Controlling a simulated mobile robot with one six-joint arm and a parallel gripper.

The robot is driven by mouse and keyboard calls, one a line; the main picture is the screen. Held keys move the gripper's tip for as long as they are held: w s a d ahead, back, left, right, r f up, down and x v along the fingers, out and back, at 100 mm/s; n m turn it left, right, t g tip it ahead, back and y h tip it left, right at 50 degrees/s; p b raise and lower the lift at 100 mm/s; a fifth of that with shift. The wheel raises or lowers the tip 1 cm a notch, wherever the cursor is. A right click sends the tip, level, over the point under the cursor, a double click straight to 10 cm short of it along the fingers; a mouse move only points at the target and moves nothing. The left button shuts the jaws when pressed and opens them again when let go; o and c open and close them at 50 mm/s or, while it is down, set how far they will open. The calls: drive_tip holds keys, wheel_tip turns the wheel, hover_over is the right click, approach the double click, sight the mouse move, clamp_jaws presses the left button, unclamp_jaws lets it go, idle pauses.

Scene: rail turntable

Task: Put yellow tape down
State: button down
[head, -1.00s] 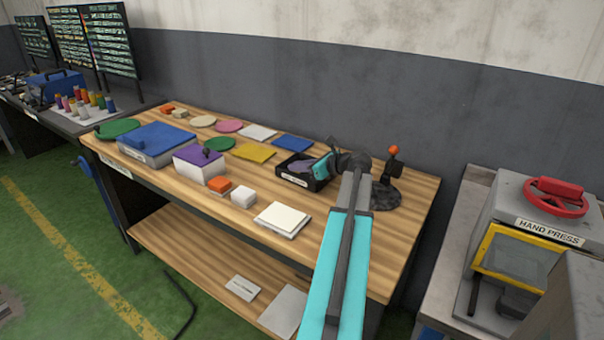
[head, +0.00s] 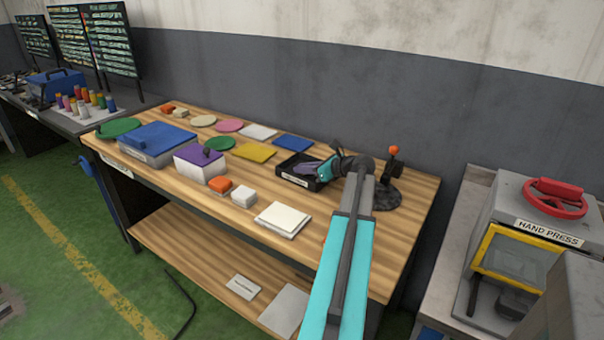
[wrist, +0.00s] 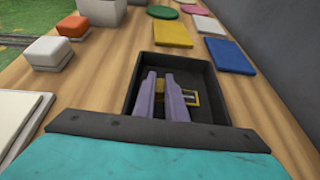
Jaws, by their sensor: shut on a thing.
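My gripper (wrist: 163,98) has two purple fingers, and they are shut on a yellow thing, likely the yellow tape (wrist: 190,97). Its yellow edges show between the fingers and to their right; the fingers hide part of it. Both are over the inside of a black tray (wrist: 208,78). I cannot tell whether the tape touches the tray floor. In the head view my gripper (head: 308,168) reaches into the black tray (head: 297,182) from the right, and the tape cannot be made out there.
A flat yellow square (wrist: 173,33) and a blue square (wrist: 231,57) lie just beyond the tray. Orange (wrist: 58,49) and white blocks and a white pad (head: 282,219) lie left of it. A black stand with an orange knob (head: 394,150) stands at the right.

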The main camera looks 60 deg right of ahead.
drive_tip(key=shift+f, duration=0.75)
drive_tip(key=shift+f, duration=0.1)
drive_tip(key=c, duration=1.8)
unclamp_jaws()
drive_tip(key=shift+s+r, duration=0.2)
drive_tip(key=b+v, duration=0.1)
drive_tip(key=v, duration=1)
drive_tip(key=shift+s, duration=0.3)
drive_tip(key=shift+r, duration=0.2)
